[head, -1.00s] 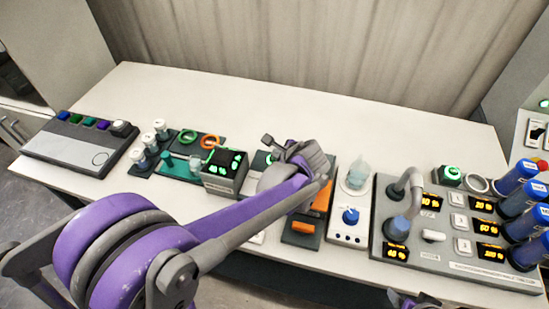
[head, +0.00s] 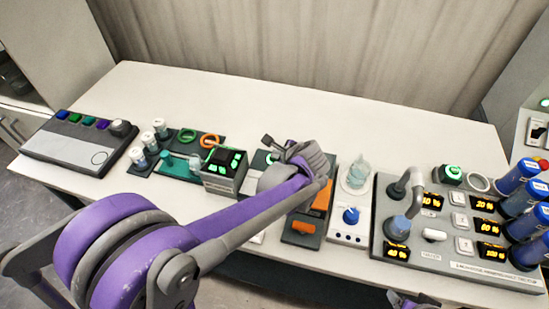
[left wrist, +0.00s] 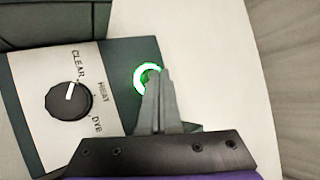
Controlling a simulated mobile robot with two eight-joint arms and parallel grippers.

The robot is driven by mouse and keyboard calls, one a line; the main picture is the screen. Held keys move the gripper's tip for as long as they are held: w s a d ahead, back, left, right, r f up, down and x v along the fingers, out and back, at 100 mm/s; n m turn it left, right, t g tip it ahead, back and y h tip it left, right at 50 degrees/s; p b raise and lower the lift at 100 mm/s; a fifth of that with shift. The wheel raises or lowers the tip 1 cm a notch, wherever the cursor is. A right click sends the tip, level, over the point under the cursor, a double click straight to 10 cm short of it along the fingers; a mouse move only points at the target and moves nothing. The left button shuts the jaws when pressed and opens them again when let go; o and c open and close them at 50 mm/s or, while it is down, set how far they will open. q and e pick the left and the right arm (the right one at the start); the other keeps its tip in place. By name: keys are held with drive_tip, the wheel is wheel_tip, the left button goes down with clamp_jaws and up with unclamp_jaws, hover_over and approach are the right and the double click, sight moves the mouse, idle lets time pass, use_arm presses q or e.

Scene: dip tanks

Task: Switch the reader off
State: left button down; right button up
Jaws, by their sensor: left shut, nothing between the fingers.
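A panel with a black knob (left wrist: 68,101) marked CLEAR, HEAT and DYE shows in the left wrist view. A round button with a lit green ring (left wrist: 139,83) is on its dark strip. I cannot tell for sure that this panel is the reader. My left gripper (left wrist: 152,76) is shut and empty, its tips over the right part of the ring; contact cannot be told. In the head view the lit ring (head: 271,158) shows beside my left wrist, which hides much of the panel. Only a bit of my right arm shows at the bottom edge.
A black box with green lights (head: 225,170) stands just left of my left wrist. An orange-and-grey unit (head: 303,228) and a white unit with a blue knob (head: 351,216) are to its right. The back of the white table (head: 300,105) is clear.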

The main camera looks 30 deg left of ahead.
use_arm(q)
drive_tip(key=shift+f, duration=0.1)
use_arm(e)
drive_tip(key=shift+f, duration=0.15)
use_arm(q)
drive_tip(key=shift+r, duration=0.45)
use_arm(e)
drive_tip(key=shift+r, duration=0.3)
use_arm(q)
drive_tip(key=shift+r+p, duration=1.95)
drive_tip(key=shift+r, duration=1.1)
drive_tip(key=shift+f, duration=0.1)
use_arm(e)
drive_tip(key=r, duration=0.1)
drive_tip(key=w+r, duration=0.1)
drive_tip(key=r, duration=0.2)
drive_tip(key=shift+w+r, duration=0.2)
drive_tip(key=shift+w, duration=0.15)
drive_tip(key=shift+s, duration=0.1)
use_arm(q)
drive_tip(key=shift+s, duration=0.1)
